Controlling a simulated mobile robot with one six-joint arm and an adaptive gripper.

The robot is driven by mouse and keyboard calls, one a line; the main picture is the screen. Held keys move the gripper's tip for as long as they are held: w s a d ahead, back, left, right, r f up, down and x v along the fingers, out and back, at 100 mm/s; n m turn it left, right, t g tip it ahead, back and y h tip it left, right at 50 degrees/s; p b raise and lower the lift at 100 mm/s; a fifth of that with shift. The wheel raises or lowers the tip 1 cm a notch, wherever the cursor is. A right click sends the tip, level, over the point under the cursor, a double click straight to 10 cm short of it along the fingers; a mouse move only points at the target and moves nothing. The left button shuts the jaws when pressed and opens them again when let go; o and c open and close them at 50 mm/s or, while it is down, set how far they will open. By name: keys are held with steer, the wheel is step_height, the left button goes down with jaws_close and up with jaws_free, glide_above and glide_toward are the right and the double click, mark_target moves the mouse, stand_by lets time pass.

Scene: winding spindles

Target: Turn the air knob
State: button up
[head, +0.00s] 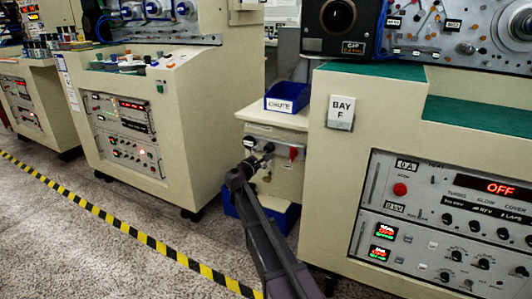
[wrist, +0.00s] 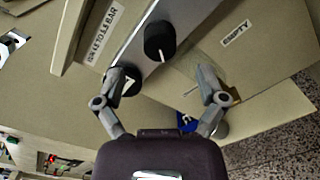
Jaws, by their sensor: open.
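My gripper (wrist: 160,82) is open and empty, its two fingers spread wide. In the head view my gripper (head: 252,163) is at the front of the small cream cabinet between two machines. In the wrist view a black round knob (wrist: 160,41) with a white pointer line sits on a grey strip, beyond and between the fingertips. A second black knob (wrist: 127,86) with a white mark is beside the left finger, partly hidden by it; contact cannot be told. A label reading a BAR range (wrist: 104,32) is near the knobs. I cannot tell which knob is the air knob.
In the head view a red handle (head: 293,153) is on the cabinet (head: 285,182), right of my gripper. A blue CHUTE bin (head: 287,98) stands on top. The BAY F machine (head: 335,170) is close on the right. Floor is clear at left beyond striped tape (head: 130,231).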

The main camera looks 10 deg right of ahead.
steer(key=v, duration=0.5)
steer(key=shift+s+a, duration=0.2)
steer(key=shift+s, duration=0.05)
steer(key=s+d+f+m+g+y+p, duration=0.1)
steer(key=s+d+f+m+g, duration=0.45)
steer(key=s, duration=0.35)
steer(key=s+d+f+m+g+y+p, duration=0.1)
steer(key=s+d+f+m+g+y, duration=0.1)
steer(key=s+d+f+m+g, duration=0.5)
steer(key=s+a+f+m+g+y+p, duration=0.1)
steer(key=s+a+m+y, duration=0.25)
steer(key=s, duration=0.65)
steer(key=s+a+f+m+g+y, duration=0.1)
steer(key=s+a+f+m+y, duration=0.2)
steer(key=s, duration=0.6)
step_height(320, 180, up, 39)
steer(key=y+p, duration=0.1)
steer(key=p, duration=3.7)
steer(key=shift+s+d+r, duration=0.15)
steer(key=shift+s+d, duration=0.1)
steer(key=shift+d, duration=0.2)
